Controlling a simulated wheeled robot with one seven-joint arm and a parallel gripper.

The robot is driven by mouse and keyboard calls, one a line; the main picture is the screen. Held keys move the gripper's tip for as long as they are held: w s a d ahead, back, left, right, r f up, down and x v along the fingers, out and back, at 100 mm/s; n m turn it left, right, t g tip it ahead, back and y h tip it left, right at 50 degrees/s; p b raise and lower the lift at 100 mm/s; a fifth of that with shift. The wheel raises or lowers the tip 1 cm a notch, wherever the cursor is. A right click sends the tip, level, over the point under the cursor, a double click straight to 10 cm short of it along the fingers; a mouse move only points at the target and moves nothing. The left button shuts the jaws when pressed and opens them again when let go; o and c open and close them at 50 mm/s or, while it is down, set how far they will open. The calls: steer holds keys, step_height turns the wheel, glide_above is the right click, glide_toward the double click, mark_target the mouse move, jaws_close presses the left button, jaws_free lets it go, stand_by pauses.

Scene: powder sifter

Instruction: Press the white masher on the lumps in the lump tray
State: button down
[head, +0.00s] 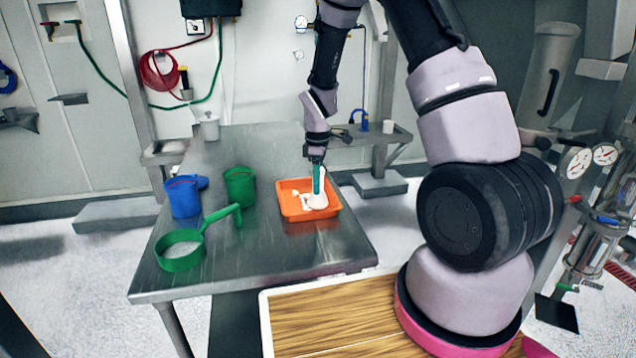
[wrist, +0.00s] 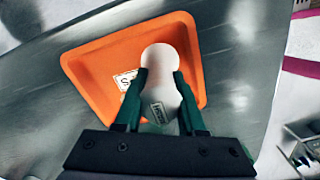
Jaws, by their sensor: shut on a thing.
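The orange lump tray (head: 331,205) sits on the metal table, near its right edge. It also shows in the wrist view (wrist: 95,75). The white masher (head: 317,202) is upright over the tray, its lower end inside the rim. My gripper (head: 317,181) is shut on the masher, with a green finger on each side of it in the wrist view (wrist: 160,82). Small white lumps (head: 297,194) show just left of the masher's base. The masher hides the middle of the tray, and I cannot tell whether it touches lumps.
Left of the tray stand a green cup (head: 239,187), a blue cup (head: 183,198) and a green long-handled sifter (head: 181,250) holding white powder. The metal table (head: 265,255) is bare in front of the tray. A wooden-topped surface (head: 335,320) is nearest.

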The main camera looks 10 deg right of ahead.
steer(key=shift+f, duration=0.55)
stand_by(0.4)
steer(key=shift+r, duration=3.8)
steer(key=shift+w, duration=0.1)
